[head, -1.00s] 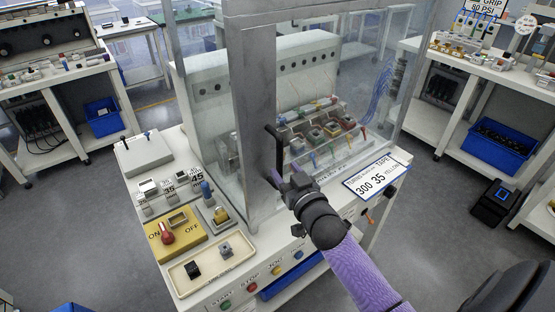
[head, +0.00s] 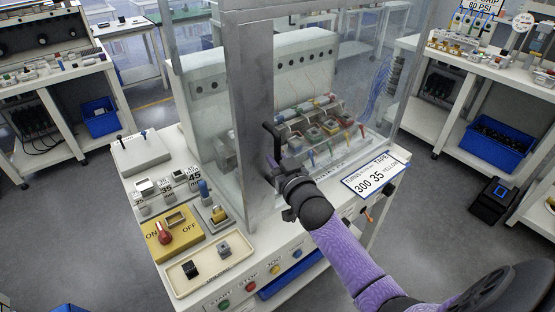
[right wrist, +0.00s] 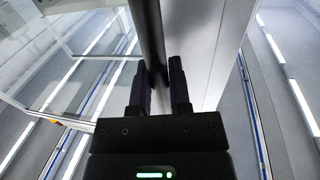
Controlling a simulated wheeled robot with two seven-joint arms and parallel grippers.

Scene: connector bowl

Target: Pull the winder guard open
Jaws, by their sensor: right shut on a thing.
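The winder guard (head: 248,95) is a clear panel enclosure with a wide grey metal upright at its front. A black bar handle (head: 274,142) stands on the right side of that upright. My right gripper (head: 272,163) is at the lower part of the handle. In the right wrist view the dark handle (right wrist: 150,40) runs between the two fingers of my right gripper (right wrist: 161,80), which are shut on it. The grey upright (right wrist: 212,50) is just to the right of it there. My left gripper is not in view.
The winder machine (head: 310,125) with coloured parts is behind the guard. A yellow ON/OFF panel (head: 188,246), a small tray (head: 180,271) and several switches lie left of the upright. A label card (head: 376,176) is at the right. Benches stand at both sides.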

